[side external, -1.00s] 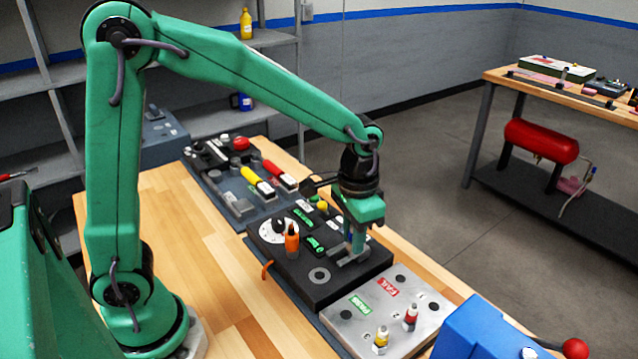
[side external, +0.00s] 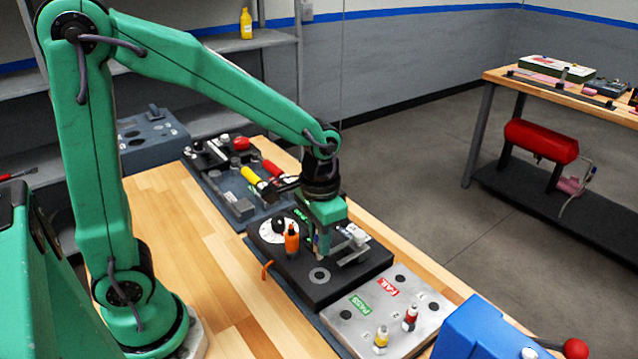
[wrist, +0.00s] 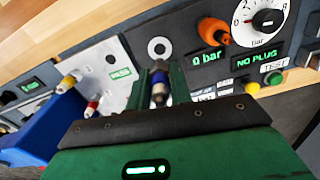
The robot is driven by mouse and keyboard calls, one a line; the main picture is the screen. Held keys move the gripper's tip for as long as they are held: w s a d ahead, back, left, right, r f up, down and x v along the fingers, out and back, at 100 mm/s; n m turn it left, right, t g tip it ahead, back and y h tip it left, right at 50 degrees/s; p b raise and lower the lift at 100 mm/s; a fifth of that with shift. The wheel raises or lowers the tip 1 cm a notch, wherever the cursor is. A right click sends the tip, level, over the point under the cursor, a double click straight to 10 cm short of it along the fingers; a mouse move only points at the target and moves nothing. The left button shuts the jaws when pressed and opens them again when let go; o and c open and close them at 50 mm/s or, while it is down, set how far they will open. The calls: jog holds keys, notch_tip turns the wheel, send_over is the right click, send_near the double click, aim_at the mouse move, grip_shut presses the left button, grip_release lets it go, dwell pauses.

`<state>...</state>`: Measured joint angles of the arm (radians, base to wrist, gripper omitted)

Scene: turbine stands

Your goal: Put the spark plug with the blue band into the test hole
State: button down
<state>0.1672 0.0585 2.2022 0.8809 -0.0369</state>
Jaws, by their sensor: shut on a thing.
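The spark plug with the blue band (wrist: 158,88) is between the fingers of my gripper (wrist: 160,82) in the wrist view, its metal end showing ahead of the fingertips. My gripper (side external: 325,246) is shut on it above the black test box (side external: 305,291). The test hole is a pale ring with a dark centre (side external: 319,276) on the top of that box. The plug is mostly hidden by my gripper in the side view.
A metal plate (side external: 350,313) with PASS and FAIL labels holds a yellow-banded plug (side external: 381,339) and a red-banded plug (side external: 410,316). An orange-handled part (side external: 291,240) stands close left of my gripper. A display reads NO PLUG (wrist: 259,60). A blue box (side external: 480,332) is at front right.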

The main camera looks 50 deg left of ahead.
aim_at(320, 258)
jog(key=shift+f, duration=1.85)
jog(key=shift+f, duration=1.7)
dwell(1.0)
jog(key=shift+s+f, duration=0.1)
jog(key=shift+f, duration=0.25)
dwell(0.4)
jog(key=c, duration=1.2)
grip_release()
jog(key=shift+r, duration=0.1)
jog(key=shift+o, duration=0.9)
jog(key=shift+r, duration=0.1)
jog(key=shift+r, duration=3.45)
